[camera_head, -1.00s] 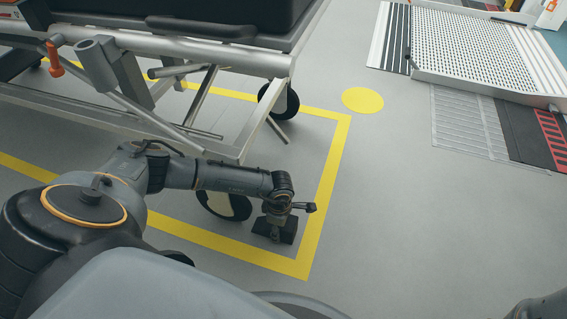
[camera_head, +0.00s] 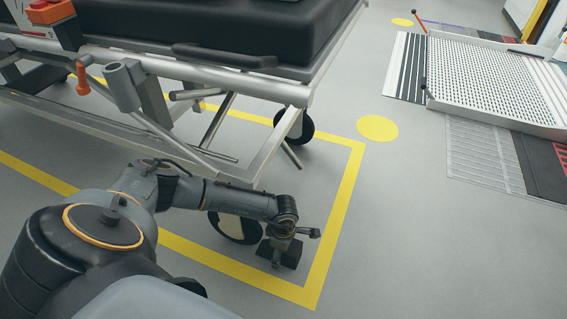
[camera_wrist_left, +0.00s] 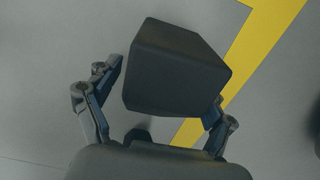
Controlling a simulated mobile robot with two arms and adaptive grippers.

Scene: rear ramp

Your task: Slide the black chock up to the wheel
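The black chock (camera_head: 291,256) lies on the grey floor inside the yellow-lined corner, just right of the trolley's near wheel (camera_head: 243,229). A small gap seems to separate them, though my arm partly covers the wheel. My left gripper (camera_head: 277,259) points down over the chock. In the left wrist view the chock (camera_wrist_left: 175,68) is a dark block between the fingers of my left gripper (camera_wrist_left: 165,88). A strip of floor shows between the left finger and the chock, so the fingers look open around it. The right fingertip is partly hidden by the chock. My right gripper is out of view.
The trolley frame (camera_head: 285,93) stands above and left of my left arm. A yellow floor line (camera_head: 340,213) runs close right of the chock. Open floor lies beyond it. A metal ramp (camera_head: 490,75) and a yellow floor disc (camera_head: 378,128) are farther back.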

